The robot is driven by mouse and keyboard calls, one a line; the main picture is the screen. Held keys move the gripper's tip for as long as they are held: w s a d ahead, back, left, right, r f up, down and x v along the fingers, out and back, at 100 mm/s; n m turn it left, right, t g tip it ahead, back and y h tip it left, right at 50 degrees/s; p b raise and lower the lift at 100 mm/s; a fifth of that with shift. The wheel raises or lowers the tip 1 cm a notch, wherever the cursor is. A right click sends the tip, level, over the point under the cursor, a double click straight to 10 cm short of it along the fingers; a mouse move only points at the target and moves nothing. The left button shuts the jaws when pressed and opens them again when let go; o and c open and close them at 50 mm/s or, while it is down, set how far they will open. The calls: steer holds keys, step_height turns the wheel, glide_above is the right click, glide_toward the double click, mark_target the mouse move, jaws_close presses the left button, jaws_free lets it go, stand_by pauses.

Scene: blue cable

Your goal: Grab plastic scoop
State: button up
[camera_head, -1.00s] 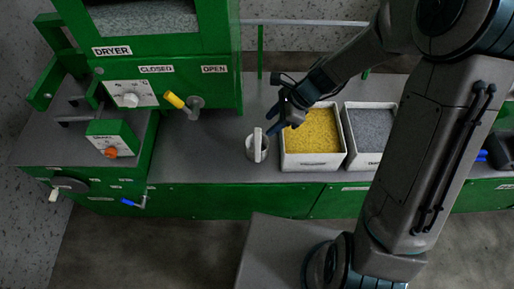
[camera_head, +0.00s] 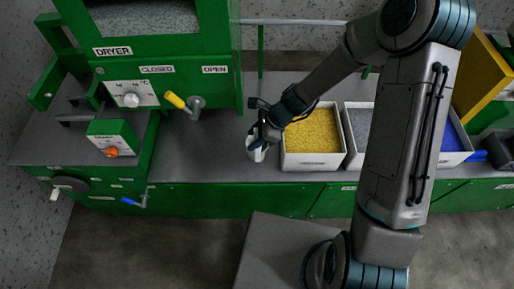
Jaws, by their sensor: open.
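The plastic scoop (camera_head: 254,153) is small and whitish. It stands on the grey counter just left of the bin of yellow pellets. My gripper (camera_head: 261,137) is open and right at the scoop, covering its upper part and handle. Whether the fingers touch the handle cannot be told.
A white bin of yellow pellets (camera_head: 313,162) stands just right of the scoop. A bin of grey pellets (camera_head: 356,160) and a bin of blue pellets (camera_head: 455,157) stand farther right, partly behind my arm. The green dryer (camera_head: 160,70) with a yellow-handled valve (camera_head: 176,100) is at left. The grey counter (camera_head: 205,160) left of the scoop is clear.

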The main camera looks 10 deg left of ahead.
jaws_close()
stand_by(0.3)
